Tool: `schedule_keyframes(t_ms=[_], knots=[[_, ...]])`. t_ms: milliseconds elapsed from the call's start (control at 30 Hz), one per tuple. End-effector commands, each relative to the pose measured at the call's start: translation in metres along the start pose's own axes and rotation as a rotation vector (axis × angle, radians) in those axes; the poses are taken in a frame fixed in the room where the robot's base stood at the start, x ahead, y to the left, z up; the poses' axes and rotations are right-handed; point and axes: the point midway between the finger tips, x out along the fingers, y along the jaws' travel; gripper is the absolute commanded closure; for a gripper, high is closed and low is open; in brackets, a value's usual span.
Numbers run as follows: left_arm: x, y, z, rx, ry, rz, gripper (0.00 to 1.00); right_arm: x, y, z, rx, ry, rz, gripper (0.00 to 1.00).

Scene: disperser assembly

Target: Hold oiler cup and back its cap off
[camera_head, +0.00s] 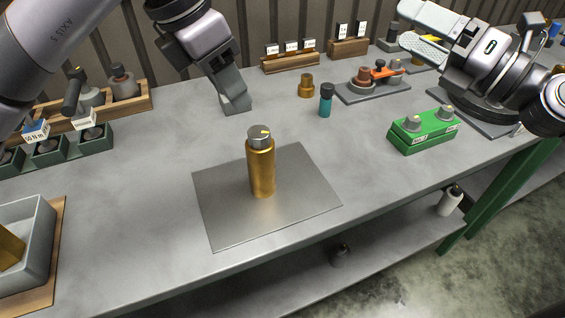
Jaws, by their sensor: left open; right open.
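The oiler cup is a brass-coloured cylinder (262,172) standing upright on a grey metal plate (310,200) in the middle of the bench. Its silver-grey cap (259,138) sits on top, with a small yellow mark. My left gripper (236,104) is open and empty, behind the cup and slightly left, apart from it. My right gripper (410,38) is open at the upper right, far from the cup, with its fingers pointing left. Nothing hides the cup's front.
A teal bottle (325,105) and a small brass piece (306,90) stand behind the plate. A green block (425,140) with grey knobs sits at right. A grey bin (38,235) stands at front left. The bench around the plate is clear.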

Motion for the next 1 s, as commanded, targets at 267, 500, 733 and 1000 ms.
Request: schedule_keyframes(t_ms=[267,500,733,1000], knots=[[0.000,0.000,0.000,0.000,0.000,0.000,0.57,0.022,0.012,-0.062,-0.117,0.075,0.078,0.16],[0.000,0.000,0.000,0.000,0.000,0.000,0.57,0.038,0.004,-0.110,-0.237,0.057,0.105,0.16],[0.000,0.000,0.000,0.000,0.000,0.000,0.57,0.050,-0.009,-0.162,-0.372,0.006,0.084,0.16],[0.000,0.000,0.000,0.000,0.000,0.000,0.57,0.054,-0.025,-0.221,-0.522,-0.039,-0.012,0.16]])
